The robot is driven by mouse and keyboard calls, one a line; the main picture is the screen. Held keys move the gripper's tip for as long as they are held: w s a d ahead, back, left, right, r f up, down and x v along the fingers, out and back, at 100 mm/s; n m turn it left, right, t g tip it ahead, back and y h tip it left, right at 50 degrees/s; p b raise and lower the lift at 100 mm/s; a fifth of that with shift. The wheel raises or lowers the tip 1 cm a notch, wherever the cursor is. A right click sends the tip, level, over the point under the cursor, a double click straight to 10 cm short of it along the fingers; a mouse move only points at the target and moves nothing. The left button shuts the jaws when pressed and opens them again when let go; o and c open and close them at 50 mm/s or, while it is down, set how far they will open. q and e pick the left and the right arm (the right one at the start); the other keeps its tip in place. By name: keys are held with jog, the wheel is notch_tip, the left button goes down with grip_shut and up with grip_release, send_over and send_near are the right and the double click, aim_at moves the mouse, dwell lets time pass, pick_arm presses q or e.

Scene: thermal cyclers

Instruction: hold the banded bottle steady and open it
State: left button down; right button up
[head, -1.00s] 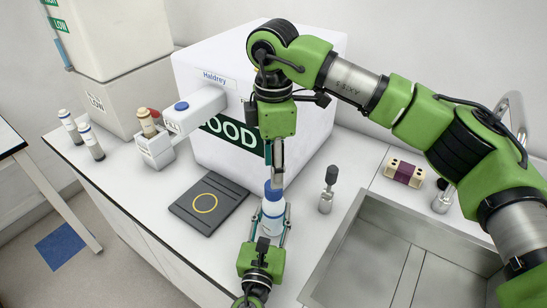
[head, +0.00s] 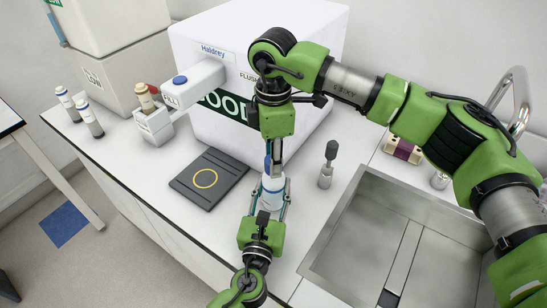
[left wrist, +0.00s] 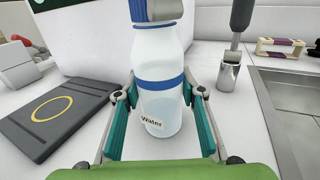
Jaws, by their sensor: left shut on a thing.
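The banded bottle (head: 272,190) stands upright on the bench, white with a blue band. In the left wrist view the bottle (left wrist: 158,60) shows its blue band and a "Water" label. My left gripper (head: 272,205) is shut on its lower body, with one finger on each side. My right gripper (head: 274,165) points straight down at the bottle's top, its fingers at the blue cap (left wrist: 138,10). A grey finger part overlaps the cap in the left wrist view. Whether the right fingers grip the cap cannot be told.
A dark pad with a yellow ring (head: 209,181) lies left of the bottle. A metal holder with a dark-handled tool (head: 326,177) stands to the right, before the sink (head: 345,235). The large white box (head: 225,140) stands behind. Several vials stand at the left.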

jog(key=n, duration=0.4)
jog(key=shift+n, duration=0.3)
jog(key=n, duration=0.5)
jog(key=shift+n, duration=0.4)
jog(key=o, duration=1.2)
jog(key=shift+o, duration=0.2)
